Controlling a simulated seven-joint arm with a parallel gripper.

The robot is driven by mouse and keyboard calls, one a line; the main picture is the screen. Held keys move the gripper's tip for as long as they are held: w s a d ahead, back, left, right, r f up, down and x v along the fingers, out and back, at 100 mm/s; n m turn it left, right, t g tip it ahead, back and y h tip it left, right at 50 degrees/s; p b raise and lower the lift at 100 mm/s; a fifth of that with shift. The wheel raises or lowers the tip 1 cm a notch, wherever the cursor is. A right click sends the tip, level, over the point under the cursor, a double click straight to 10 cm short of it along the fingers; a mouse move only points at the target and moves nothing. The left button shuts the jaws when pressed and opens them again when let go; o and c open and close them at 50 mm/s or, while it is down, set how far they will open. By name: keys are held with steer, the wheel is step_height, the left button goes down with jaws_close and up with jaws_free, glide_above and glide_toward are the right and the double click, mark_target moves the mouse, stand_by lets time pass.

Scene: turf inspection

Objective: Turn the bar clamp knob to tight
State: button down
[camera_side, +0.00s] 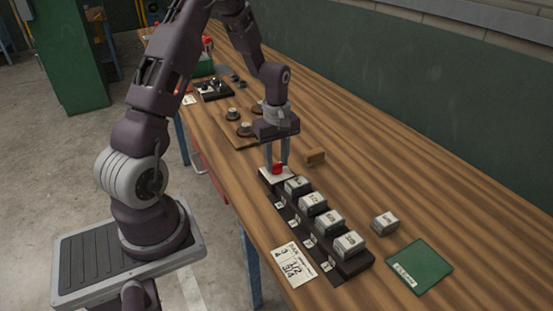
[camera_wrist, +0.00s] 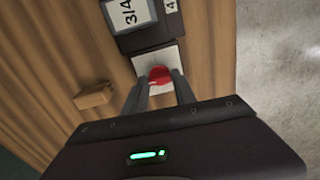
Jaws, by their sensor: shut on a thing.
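A small red knob (camera_side: 277,170) sits on a white plate (camera_side: 264,176) at the far end of a dark rack on the workbench. In the wrist view the red knob (camera_wrist: 160,75) shows at the tips of two grey fingers, with the white plate (camera_wrist: 170,56) behind it. My gripper (camera_side: 278,166) points down and is shut on the red knob; its fingers also show in the wrist view (camera_wrist: 161,86). The fingers hide part of the knob. I cannot make out any tight mark or how far the knob is turned.
The dark rack (camera_side: 318,245) holds several labelled grey blocks beside the plate. A small wooden block (camera_side: 315,156) lies just right of my gripper. A loose grey block (camera_side: 385,222), a green pad (camera_side: 418,267) and a printed card (camera_side: 293,267) lie nearer. The bench's right side is clear.

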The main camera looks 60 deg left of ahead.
steer(key=m, duration=0.4)
steer(key=shift+m, duration=0.3)
steer(key=m, duration=0.4)
steer(key=shift+m, duration=0.3)
steer(key=m, duration=0.4)
steer(key=shift+m, duration=1.9)
steer(key=c, duration=1)
jaws_free()
